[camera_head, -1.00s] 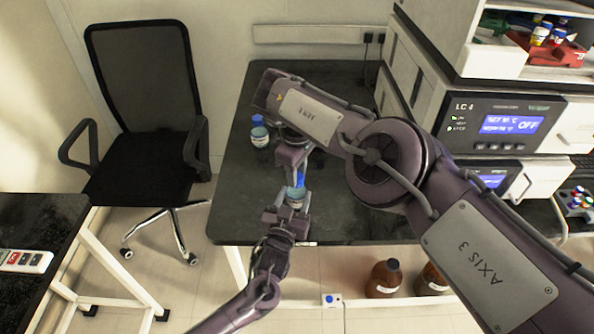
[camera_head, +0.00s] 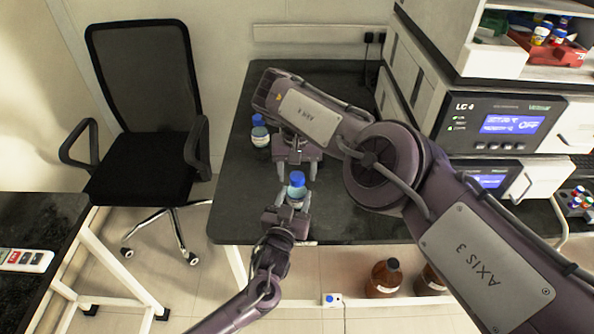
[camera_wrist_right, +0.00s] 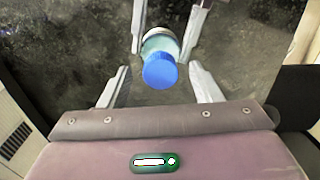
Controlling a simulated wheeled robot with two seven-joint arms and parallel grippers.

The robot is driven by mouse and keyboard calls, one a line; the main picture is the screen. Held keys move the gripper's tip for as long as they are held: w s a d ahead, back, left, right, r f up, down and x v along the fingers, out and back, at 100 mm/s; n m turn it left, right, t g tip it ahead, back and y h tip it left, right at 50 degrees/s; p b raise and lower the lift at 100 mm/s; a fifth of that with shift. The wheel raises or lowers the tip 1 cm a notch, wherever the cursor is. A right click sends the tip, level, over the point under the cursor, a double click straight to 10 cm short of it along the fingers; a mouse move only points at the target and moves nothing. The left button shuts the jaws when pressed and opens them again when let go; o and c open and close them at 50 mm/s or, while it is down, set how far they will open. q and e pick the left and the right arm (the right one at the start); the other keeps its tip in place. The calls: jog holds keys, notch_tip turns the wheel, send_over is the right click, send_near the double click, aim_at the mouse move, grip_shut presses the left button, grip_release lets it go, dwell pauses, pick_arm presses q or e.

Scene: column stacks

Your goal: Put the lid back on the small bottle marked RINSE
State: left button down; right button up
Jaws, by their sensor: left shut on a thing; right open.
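A small clear bottle (camera_head: 295,197) with a white label stands in my left gripper (camera_head: 292,203), which is shut on its body near the bench's front edge. Its marking cannot be read. A blue lid (camera_head: 297,178) sits on the bottle's mouth and looks level; how tightly cannot be told. My right gripper (camera_head: 297,172) is open just behind the lid, fingers apart and clear of it. In the right wrist view the blue lid (camera_wrist_right: 159,71) lies between the spread right fingers, with the bottle (camera_wrist_right: 160,42) between the left fingers beyond.
A second blue-capped bottle (camera_head: 260,133) stands on the dark bench (camera_head: 237,190) to the left. Instruments (camera_head: 500,125) stand at the right. Brown bottles (camera_head: 384,277) stand low under the bench. An office chair (camera_head: 145,120) is at the left. The bench front right of the grippers is clear.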

notch_tip(320, 180, up, 12)
dwell(0.6)
pick_arm(q)
jog(key=c, duration=0.6)
grip_release()
jog(key=shift+v, duration=3.9)
pick_arm(e)
jog(key=shift+f, duration=0.2)
